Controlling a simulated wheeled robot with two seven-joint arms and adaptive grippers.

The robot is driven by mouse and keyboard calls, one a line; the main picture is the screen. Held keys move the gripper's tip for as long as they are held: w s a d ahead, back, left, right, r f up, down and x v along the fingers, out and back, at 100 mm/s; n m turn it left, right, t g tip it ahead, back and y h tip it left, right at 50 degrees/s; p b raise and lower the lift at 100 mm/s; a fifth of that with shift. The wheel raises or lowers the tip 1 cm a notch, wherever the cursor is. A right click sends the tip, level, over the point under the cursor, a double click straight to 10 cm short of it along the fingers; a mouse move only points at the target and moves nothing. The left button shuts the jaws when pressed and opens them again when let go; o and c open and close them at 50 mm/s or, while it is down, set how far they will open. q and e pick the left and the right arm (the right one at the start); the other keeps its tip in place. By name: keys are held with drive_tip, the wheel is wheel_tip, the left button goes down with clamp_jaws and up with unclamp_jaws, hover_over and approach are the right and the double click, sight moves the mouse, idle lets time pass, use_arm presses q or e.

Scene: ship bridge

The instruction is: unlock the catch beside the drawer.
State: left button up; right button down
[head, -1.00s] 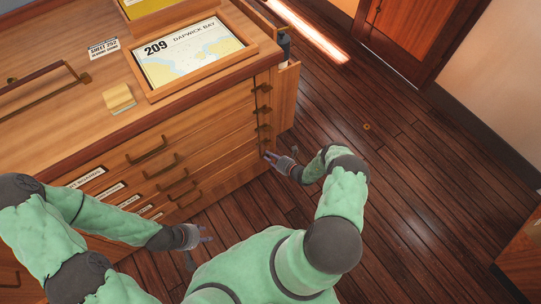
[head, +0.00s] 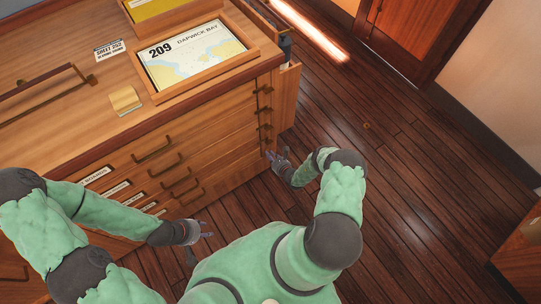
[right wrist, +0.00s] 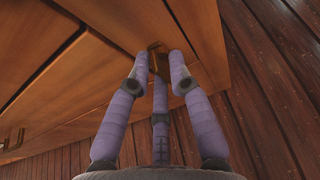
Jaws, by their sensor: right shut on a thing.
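The wooden chest has a stack of drawers with brass handles (head: 154,149). Small brass catches (head: 264,109) run down the post at the right of the drawer fronts. My right gripper (head: 269,157) is at the lowest part of that post, low by the chest's corner. In the right wrist view its fingers are closed about a brass catch (right wrist: 154,48); the fingers partly hide it, and I cannot tell which way it is turned. My left gripper (head: 208,228) is empty, its fingers apart, in front of the lower drawers and away from them.
A framed chart (head: 195,55) lies on the chest top, with a small wooden block (head: 125,100) and a long brass rail (head: 50,92) to its left. The plank floor (head: 400,190) to the right is clear. A wooden door (head: 405,35) stands beyond.

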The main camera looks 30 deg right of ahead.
drive_tip(key=shift+s+a+f, duration=0.15)
drive_tip(key=c, duration=1.3)
unclamp_jaws()
drive_tip(key=v, duration=1.2)
